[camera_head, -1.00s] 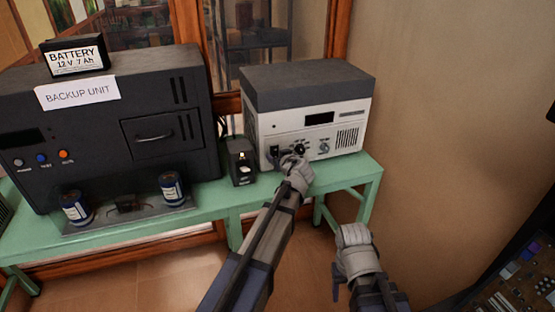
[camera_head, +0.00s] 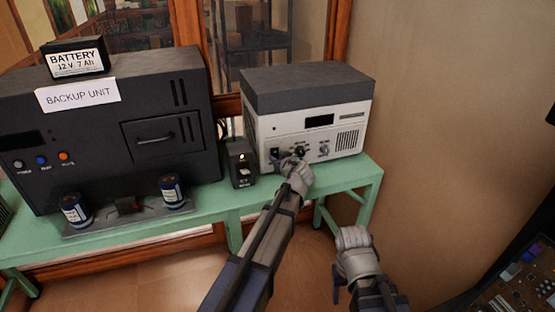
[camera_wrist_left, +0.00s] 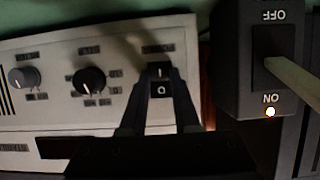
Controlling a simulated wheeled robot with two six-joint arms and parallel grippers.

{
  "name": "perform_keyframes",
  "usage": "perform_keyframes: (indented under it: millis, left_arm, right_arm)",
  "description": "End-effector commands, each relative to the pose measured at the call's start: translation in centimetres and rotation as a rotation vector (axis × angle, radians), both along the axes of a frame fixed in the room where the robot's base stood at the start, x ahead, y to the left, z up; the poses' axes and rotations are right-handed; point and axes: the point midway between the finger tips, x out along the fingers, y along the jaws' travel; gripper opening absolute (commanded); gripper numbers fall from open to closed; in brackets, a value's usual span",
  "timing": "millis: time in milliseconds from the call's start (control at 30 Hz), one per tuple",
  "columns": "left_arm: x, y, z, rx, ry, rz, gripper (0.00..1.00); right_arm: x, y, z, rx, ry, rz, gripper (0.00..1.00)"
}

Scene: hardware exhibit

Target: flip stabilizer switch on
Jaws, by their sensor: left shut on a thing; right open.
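The white unit with a grey top (camera_head: 310,122) stands on the green bench; I take it as the stabilizer. Its black rocker switch (camera_head: 275,153) is at the lower left of the front panel. In the left wrist view, where the panel appears upside down, the switch (camera_wrist_left: 160,82) shows an I half and an O half. Which half is pressed, I cannot tell. My right gripper (camera_head: 337,284) is open, low and apart from the bench.
A small black box (camera_head: 241,165) with an ON/OFF lever and lit lamp stands just left of the white unit. Two knobs (camera_wrist_left: 90,80) are beside the switch. A large black backup unit (camera_head: 110,135) with a battery (camera_head: 75,58) fills the left. The green bench (camera_head: 345,172) has little free room.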

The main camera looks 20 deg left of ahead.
Motion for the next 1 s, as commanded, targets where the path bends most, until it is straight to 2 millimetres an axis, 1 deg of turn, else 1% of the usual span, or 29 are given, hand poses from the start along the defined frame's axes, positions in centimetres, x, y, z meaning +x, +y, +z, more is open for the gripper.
perform_keyframes:
  millis: [67,200,400,500,667,1000]
  left_arm:
    - [0.0,0.0,-0.5,0.011,-0.015,0.000,0.00]
    - [-0.1,0.0,-1.3,0.059,-0.082,0.001,0.00]
    - [0.0,0.1,-1.6,0.132,-0.190,0.002,0.00]
    - [0.0,0.1,-1.5,0.158,-0.231,0.001,0.00]
    - [0.1,0.1,-1.2,0.180,-0.267,0.001,0.00]
    - [0.1,0.1,-0.9,0.184,-0.272,0.001,0.00]
  right_arm:
    - [0.0,0.0,-0.9,0.000,0.000,0.000,0.60]
    - [0.0,0.0,-3.4,0.000,0.000,0.000,0.60]
    - [0.0,0.0,-6.4,0.000,0.000,0.000,0.60]
    - [0.0,0.0,-7.4,0.000,0.000,0.000,0.60]
    - [0.0,0.0,-8.1,0.000,0.000,0.000,0.60]
    - [0.0,0.0,-8.0,0.000,0.000,0.000,0.60]
